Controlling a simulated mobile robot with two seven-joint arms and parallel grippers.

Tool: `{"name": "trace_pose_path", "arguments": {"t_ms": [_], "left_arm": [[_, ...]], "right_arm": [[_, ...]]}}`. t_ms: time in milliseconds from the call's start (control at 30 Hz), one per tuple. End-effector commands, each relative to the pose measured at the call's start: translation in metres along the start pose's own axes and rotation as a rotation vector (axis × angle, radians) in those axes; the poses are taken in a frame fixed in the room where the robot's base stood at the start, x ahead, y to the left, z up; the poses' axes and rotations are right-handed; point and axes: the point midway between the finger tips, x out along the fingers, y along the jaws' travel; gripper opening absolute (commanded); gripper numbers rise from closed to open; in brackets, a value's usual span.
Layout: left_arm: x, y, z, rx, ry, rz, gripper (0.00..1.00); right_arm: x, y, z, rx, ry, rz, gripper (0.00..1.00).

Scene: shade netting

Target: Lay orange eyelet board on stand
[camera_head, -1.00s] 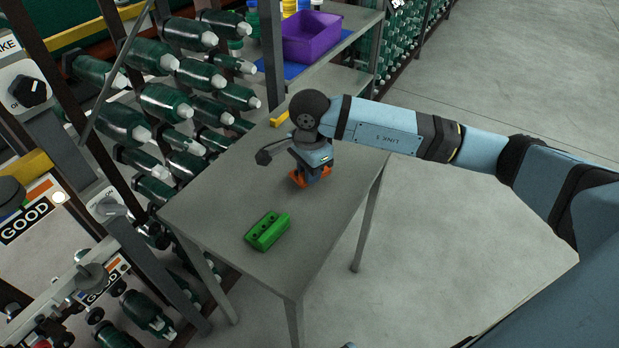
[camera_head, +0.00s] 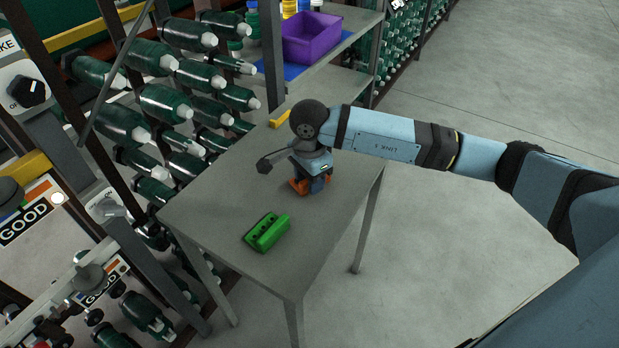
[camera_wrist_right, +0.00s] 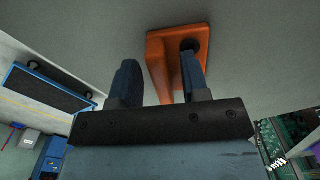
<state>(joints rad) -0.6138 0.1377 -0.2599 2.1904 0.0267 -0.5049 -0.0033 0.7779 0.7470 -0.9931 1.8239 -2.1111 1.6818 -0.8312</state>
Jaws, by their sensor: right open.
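The orange eyelet board (camera_head: 298,187) lies on the grey table (camera_head: 222,215), largely hidden under my right gripper (camera_head: 312,188) in the head view. In the right wrist view the board (camera_wrist_right: 156,68) shows a raised ridge and a flat part with a dark hole. My right gripper (camera_wrist_right: 160,82) is open, with the ridge between its two fingers. The right finger is over the flat part near the hole. I cannot tell whether either finger touches the board. No separate stand can be made out. My left gripper is not in view.
A green block with holes (camera_head: 266,232) lies nearer on the table. A yellow piece (camera_head: 279,118) is at the table's far end. Racks of green bobbins (camera_head: 165,102) stand along the left. A purple bin (camera_head: 311,38) sits on a shelf behind. Floor to the right is clear.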

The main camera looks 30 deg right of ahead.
Motion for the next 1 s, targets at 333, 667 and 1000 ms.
{"name": "trace_pose_path", "arguments": {"t_ms": [333,667,1000], "left_arm": [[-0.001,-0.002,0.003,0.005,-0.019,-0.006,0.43],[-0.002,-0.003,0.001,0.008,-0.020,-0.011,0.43],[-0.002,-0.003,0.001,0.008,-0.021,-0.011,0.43]], "right_arm": [[-0.071,-0.001,0.000,-0.002,-0.001,-0.006,0.42],[-0.116,-0.001,0.000,-0.001,0.000,-0.003,0.42],[-0.120,0.000,0.000,0.000,0.000,-0.002,0.42]]}}
